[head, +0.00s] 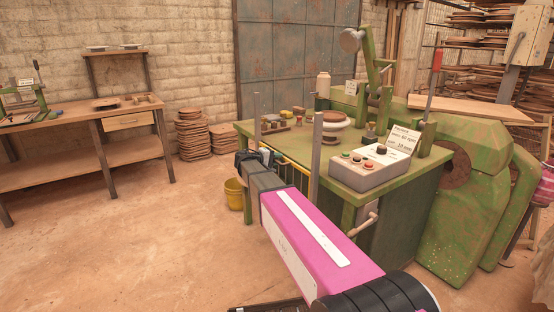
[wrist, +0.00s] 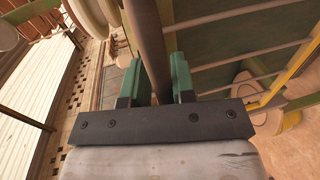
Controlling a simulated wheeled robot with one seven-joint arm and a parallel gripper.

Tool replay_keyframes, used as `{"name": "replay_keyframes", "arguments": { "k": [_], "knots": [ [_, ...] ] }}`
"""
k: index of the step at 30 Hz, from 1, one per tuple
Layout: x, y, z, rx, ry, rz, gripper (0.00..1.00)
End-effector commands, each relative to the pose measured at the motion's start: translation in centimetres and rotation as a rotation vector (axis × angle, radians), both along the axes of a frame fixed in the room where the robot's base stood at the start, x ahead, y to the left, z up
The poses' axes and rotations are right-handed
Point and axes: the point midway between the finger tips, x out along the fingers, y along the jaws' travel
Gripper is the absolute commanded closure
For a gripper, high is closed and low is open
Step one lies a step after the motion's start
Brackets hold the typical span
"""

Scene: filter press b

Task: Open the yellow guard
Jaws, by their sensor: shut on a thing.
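The yellow guard (head: 290,164) shows in the head view as a low yellow rail with bars along the front edge of the green machine table, partly hidden behind my arm. In the wrist view, yellow framing with grey bars (wrist: 286,78) lies to the right of my gripper. My gripper (head: 250,158) is at the left end of the guard, by a thin grey post. In the wrist view, the green fingers of my gripper (wrist: 157,80) are shut on a grey-brown bar (wrist: 149,38) running between them. I cannot tell how this bar joins the guard.
A control box (head: 373,165) with buttons and a sign stands on the green machine table (head: 425,163). A second grey post (head: 316,155) rises close to my arm. A yellow bucket (head: 234,193) is on the floor behind my gripper. The floor to the left is open.

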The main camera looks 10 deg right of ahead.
Motion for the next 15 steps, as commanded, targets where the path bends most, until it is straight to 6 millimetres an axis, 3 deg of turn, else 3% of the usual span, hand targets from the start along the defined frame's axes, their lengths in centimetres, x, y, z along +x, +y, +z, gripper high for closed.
{"name": "replay_keyframes", "arguments": {
  "k": [1, 2, 11, 15],
  "knots": [
    [0.0, 0.1, -0.1, 0.004, 0.001, 0.000, 0.66],
    [0.0, 0.1, -0.1, 0.004, 0.001, 0.000, 0.60],
    [-0.1, 0.1, 0.0, 0.001, 0.000, 0.001, 0.60],
    [-0.5, 1.1, 0.3, 0.001, 0.000, 0.002, 0.60]
  ]
}}
